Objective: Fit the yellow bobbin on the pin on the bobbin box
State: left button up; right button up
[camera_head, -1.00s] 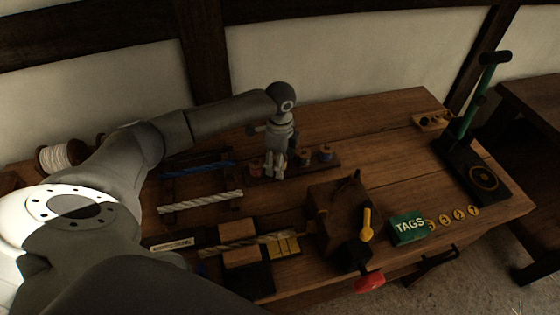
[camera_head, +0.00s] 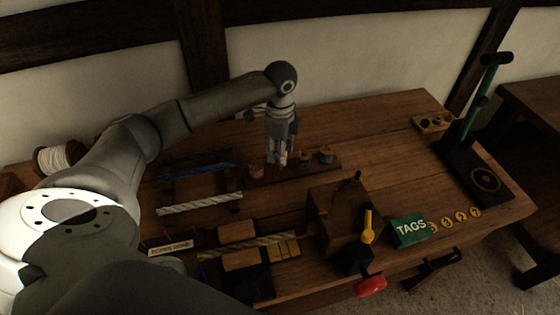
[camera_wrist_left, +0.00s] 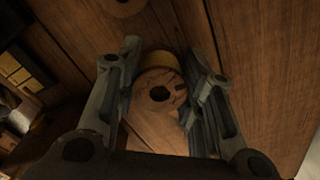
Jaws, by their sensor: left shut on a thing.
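My left gripper (camera_head: 277,160) hangs fingers down above the bobbin rack at the back of the bench. In the left wrist view its two fingers (camera_wrist_left: 163,72) are on either side of the yellow bobbin. The bobbin box (camera_head: 335,220) is a dark brown wooden block at the front middle. A short dark pin (camera_head: 357,177) rises from its top. My right gripper is not in view.
The bobbin rack (camera_head: 290,171) holds several other bobbins, one blue-topped (camera_head: 326,155). A yellow-handled crank (camera_head: 367,227) and a green TAGS box (camera_head: 409,230) are near the box. Rope lengths (camera_head: 200,204) lie left.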

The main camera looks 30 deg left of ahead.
pick_arm(q)
notch_tip(320, 180, up, 4)
jog(key=shift+r, duration=0.5)
jog(key=shift+r+p, duration=0.2)
jog(key=shift+p, duration=0.35)
jog(key=shift+f, duration=0.1)
